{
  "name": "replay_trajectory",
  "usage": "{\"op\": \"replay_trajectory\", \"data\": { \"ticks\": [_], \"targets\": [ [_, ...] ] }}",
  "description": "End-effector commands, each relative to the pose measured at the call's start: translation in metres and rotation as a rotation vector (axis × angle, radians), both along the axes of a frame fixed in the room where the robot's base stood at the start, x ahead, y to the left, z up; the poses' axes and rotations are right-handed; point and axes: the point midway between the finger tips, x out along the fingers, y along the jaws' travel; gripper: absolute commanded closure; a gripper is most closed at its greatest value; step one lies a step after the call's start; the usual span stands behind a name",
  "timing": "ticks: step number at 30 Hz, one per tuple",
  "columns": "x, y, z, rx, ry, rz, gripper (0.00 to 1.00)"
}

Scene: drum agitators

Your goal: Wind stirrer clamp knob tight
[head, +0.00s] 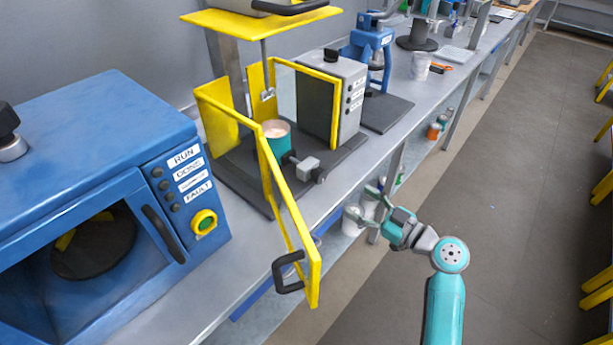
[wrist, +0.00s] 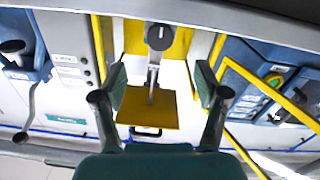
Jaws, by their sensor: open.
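The stirrer stand has a yellow top plate (head: 262,20), a thin vertical shaft (head: 264,70) and a teal drum (head: 278,138) with pale contents below it. My gripper (head: 371,201) is open and empty, in front of the bench and apart from the knob. In the wrist view, which appears upside down, the round knob (wrist: 159,37) faces the camera. It lies beyond and between my open fingertips (wrist: 160,80).
A yellow-framed guard door (head: 300,235) with a black handle (head: 287,272) stands open, jutting past the bench edge left of my gripper. A blue oven (head: 90,160) stands left and a grey control box (head: 345,80) right of the stirrer.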

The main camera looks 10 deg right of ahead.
Motion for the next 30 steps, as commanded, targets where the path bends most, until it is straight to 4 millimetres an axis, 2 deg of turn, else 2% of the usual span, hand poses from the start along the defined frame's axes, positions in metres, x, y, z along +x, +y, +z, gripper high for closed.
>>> {"op": "replay_trajectory", "data": {
  "ticks": [3, 8, 21, 30],
  "targets": [
    [0.004, -0.002, 0.008, -0.009, -0.020, 0.017, 0.27],
    [0.015, 0.005, 0.009, -0.011, -0.023, 0.020, 0.27],
    [0.073, 0.049, 0.008, -0.009, -0.021, 0.020, 0.27],
    [0.090, 0.061, 0.008, -0.008, -0.021, 0.018, 0.27]
  ]
}}
